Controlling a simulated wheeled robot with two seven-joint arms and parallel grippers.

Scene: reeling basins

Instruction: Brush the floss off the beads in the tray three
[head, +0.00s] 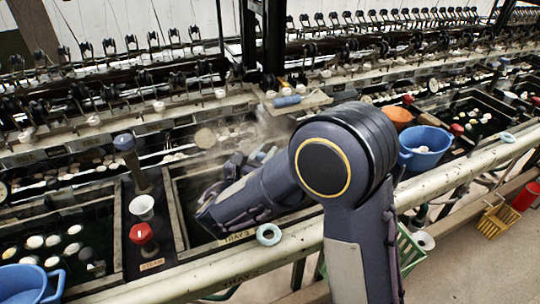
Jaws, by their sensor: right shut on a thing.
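Tray three (179,212) is the dark basin left of centre, with a "TRAY 3" label on its front edge. My right arm reaches across it from the lower right and covers most of its inside. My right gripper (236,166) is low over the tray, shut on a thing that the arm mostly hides. A pale round shape (210,193) shows beside it; I cannot tell what it is. The beads and floss in this tray cannot be made out behind the arm and the haze. My left gripper is out of view.
A basin at left holds several pale ovals (53,240). A blue bucket (28,284), red knob (141,233) and white cup (142,207) stand nearby. Another blue bucket (424,146) is at right. Reeling machinery lines the back.

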